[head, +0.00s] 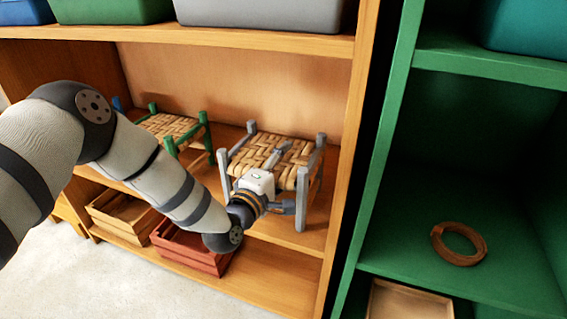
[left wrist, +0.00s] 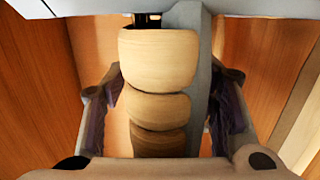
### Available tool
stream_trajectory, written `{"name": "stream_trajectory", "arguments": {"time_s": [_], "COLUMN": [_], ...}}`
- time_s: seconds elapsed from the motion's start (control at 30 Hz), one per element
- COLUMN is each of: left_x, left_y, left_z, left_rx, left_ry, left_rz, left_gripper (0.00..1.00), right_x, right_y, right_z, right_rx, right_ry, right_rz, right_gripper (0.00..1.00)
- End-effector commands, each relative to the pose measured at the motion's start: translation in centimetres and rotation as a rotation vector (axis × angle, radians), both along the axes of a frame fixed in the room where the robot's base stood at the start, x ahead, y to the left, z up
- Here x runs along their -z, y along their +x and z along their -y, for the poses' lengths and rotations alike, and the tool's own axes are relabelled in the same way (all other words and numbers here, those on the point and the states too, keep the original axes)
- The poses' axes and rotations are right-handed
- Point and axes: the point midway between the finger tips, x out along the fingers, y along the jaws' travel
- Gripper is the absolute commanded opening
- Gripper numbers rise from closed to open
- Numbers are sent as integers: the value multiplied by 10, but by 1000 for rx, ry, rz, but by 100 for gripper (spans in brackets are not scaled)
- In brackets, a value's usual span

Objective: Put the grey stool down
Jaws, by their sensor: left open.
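The grey stool (head: 306,178) has grey posts and a woven bark seat. It stands upright on the wooden middle shelf, near that bay's right side. My left gripper (head: 284,182) is at the stool's front, its fingers apart. In the left wrist view the open fingers (left wrist: 162,105) lie either side of pale woven strips (left wrist: 158,60) and a grey stool part (left wrist: 205,75). I cannot tell whether either finger touches the stool. The gripper hides part of the stool's front and seat. My right gripper is not in view.
A green stool (head: 172,130) stands left of the grey one on the same shelf (head: 262,228). Red (head: 190,250) and wooden (head: 122,215) crates sit below. A green shelf unit (head: 385,170) to the right holds a brown ring (head: 459,244). Bins fill the shelf above.

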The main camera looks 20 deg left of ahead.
Motion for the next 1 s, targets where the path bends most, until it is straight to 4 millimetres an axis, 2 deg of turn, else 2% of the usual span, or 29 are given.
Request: {"name": "stream_trajectory", "arguments": {"time_s": [0.1,0.17,0.5,0.63,0.8,1.0], "left_x": [-5,-4,-5,-4,-4,-3], "left_y": [-1,-9,-83,-105,-118,-119], "left_z": [0,-1,-13,-16,-18,-18], "left_rx": [0,1,-1,0,-1,0], "left_ry": [0,0,-1,-1,0,0], "left_rz": [0,-2,-2,-2,0,0], "left_gripper": [54,54,54,54,54,54], "right_x": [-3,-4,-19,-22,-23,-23], "right_y": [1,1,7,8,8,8], "right_z": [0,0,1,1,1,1], "right_rx": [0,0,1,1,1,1], "right_ry": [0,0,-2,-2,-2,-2], "right_rz": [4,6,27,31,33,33], "right_gripper": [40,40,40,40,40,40]}}
